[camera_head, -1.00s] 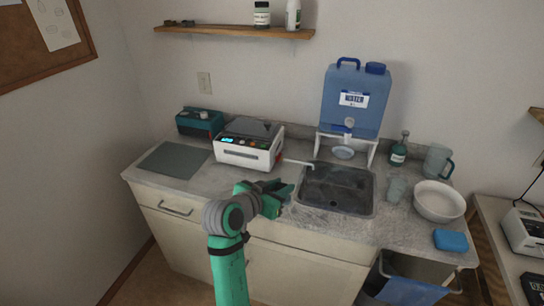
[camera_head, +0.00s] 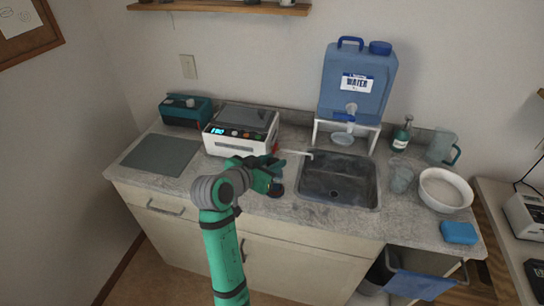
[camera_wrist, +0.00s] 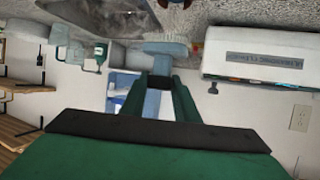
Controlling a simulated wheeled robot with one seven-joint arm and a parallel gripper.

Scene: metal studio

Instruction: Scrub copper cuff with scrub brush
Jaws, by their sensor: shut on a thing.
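My gripper (camera_head: 268,172) is over the counter, between the white machine and the sink. In the wrist view its fingers (camera_wrist: 161,88) are shut on a pale blue-grey thing, likely the scrub brush (camera_wrist: 165,48), whose wide end points away from the fingers. In the head view the arm and gripper hide most of it. A small dark round thing with a reddish part (camera_head: 276,189) sits on the counter just below and beside the gripper. It may be the copper cuff on a holder, but it is too small to tell. A brownish part (camera_wrist: 178,3) shows at the wrist view's top edge.
The white machine (camera_head: 240,130) stands left of the gripper, the sink (camera_head: 338,181) right. A blue water tank (camera_head: 357,85) stands behind the sink. A white bowl (camera_head: 445,190), blue sponge (camera_head: 459,232) and glass vessels are at right. A grey mat (camera_head: 161,154) lies at left.

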